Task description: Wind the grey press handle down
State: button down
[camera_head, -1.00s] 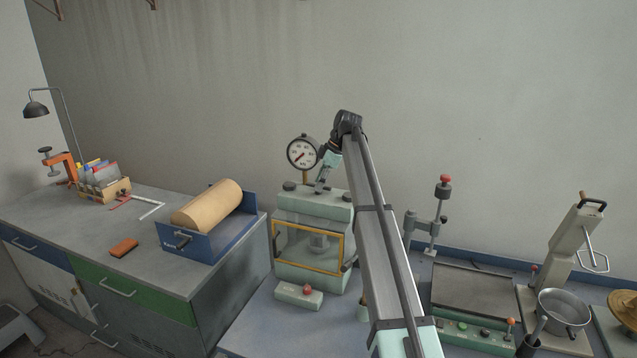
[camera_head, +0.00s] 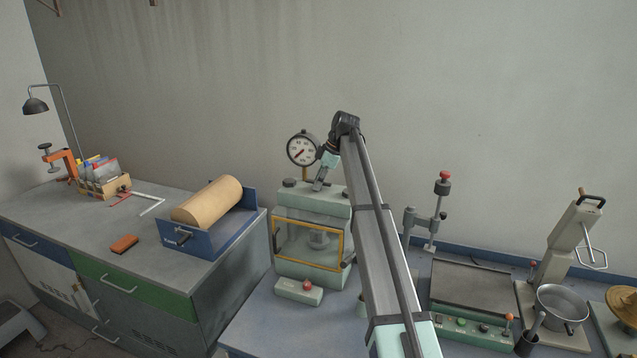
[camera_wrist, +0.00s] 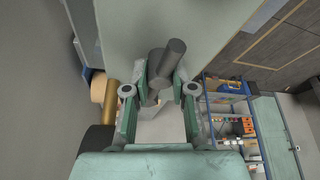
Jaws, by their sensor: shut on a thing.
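The press (camera_head: 310,258) is a pale green cabinet with a yellow-framed window, standing on the bench left of my arm. A round white dial gauge (camera_head: 303,149) stands above it. My gripper (camera_head: 322,180) is at the top of the press, beside the gauge, partly hidden by my wrist. In the wrist view the grey press handle (camera_wrist: 166,62) shows as a dark grey rod between the green fingers of my gripper (camera_wrist: 160,93). The fingers are shut on it. The handle's lower end and its joint with the press are hard to make out.
A small box with a red knob (camera_head: 307,286) stands in front of the press. A blue tray with a tan roll (camera_head: 206,200) is on the left counter. A grey stand with a red knob (camera_head: 441,205) and a hotplate (camera_head: 482,287) are to the right.

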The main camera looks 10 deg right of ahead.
jog(key=shift+m+t+b, duration=0.7)
jog(key=shift+m+b, duration=0.1)
jog(key=shift+m, duration=0.8)
jog(key=shift+r+m+t+h+b, duration=0.1)
jog(key=shift+m+t+h+b, duration=0.5)
jog(key=shift+m, duration=1.4)
jog(key=shift+w+m+t+h+b, duration=0.15)
jog(key=shift+m+h, duration=0.3)
jog(key=shift+m, duration=0.65)
jog(key=shift+s+m+t+h+b, duration=0.15)
jog(key=shift+m+h, duration=0.25)
jog(key=shift+m, duration=0.7)
jog(key=shift+w+m+t+h+b, duration=0.15)
jog(key=shift+m+h, duration=0.3)
jog(key=shift+m, duration=0.65)
jog(key=c, duration=0.9)
grip_release()
jog(key=shift+c, duration=0.2)
jog(key=v, duration=1.2)
jog(key=shift+d, duration=0.1)
